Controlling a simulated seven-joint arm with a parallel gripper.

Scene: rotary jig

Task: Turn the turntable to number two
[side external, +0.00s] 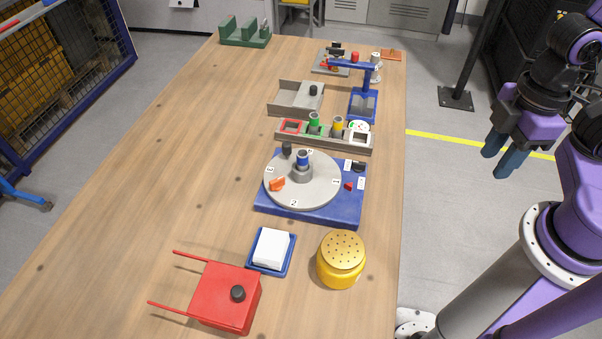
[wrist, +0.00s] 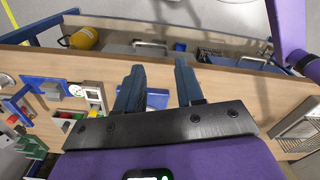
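The turntable is a round grey disc (side external: 320,194) on a blue base (side external: 290,211) in the side view. Number labels ring its rim, and the 2 faces the near side of the picture. A grey hub with a blue top (side external: 302,160), a dark knob (side external: 287,149) and an orange piece (side external: 277,184) stand on the disc. A small red part (side external: 348,186) is on the base at the right. My gripper (side external: 500,165) hangs right of the table, well away from the turntable, its fingers apart and empty. The fingers also show apart in the wrist view (wrist: 158,85).
A red box with two rods (side external: 222,297), a white block on a blue tray (side external: 271,250) and a yellow perforated-top jar (side external: 341,262) stand nearer. Behind the turntable are a fixture rail (side external: 340,145), a grey tray (side external: 290,108) and a blue stand (side external: 362,104). The table's left side is clear.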

